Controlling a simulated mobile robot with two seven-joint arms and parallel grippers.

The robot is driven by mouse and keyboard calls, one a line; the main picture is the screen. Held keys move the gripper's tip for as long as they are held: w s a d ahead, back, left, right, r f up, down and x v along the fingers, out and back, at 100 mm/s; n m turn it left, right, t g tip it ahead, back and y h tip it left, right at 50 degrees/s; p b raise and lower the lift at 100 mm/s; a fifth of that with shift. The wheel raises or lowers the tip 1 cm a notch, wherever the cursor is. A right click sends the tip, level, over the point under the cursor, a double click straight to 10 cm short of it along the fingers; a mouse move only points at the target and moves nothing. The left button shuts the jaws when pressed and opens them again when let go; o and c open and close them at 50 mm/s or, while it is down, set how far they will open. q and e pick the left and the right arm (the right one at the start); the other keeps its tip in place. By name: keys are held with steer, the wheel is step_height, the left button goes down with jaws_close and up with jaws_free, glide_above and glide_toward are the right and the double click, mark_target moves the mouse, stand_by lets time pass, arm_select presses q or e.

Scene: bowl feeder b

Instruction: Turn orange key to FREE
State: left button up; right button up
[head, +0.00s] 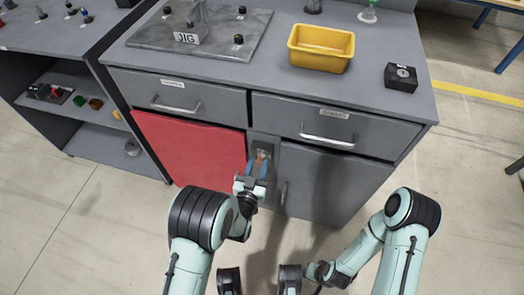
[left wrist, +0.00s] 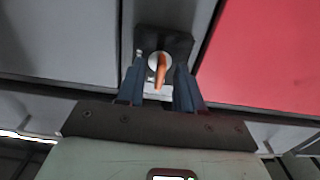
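The orange key (head: 262,156) sits in a dark lock plate on the post between the red door and the grey door. In the left wrist view the key (left wrist: 161,70) points downward, slightly tilted, on a round pale lock face. My left gripper (head: 257,169) is at the lock. Its two blue fingers stand apart on either side of the key, with a gap to it on both sides. A pale label below the key is partly hidden and unreadable.
The red door (head: 190,143) is left of the lock, the grey door (head: 325,180) right. Drawers with handles sit above. The worktop holds a yellow bin (head: 321,47), a black box with a round dial (head: 401,77) and a jig plate (head: 140,36). Floor in front is open.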

arm_select(q)
jaws_close()
steer(key=shift+m+p, duration=0.35)
steer(key=shift+m, duration=0.75)
steer(key=m, duration=0.2)
steer(key=shift+m, duration=0.4)
steer(key=m+p, duration=0.1)
steer(key=m, duration=0.3)
steer(key=shift+p, duration=0.3)
steer(key=shift+m, duration=0.5)
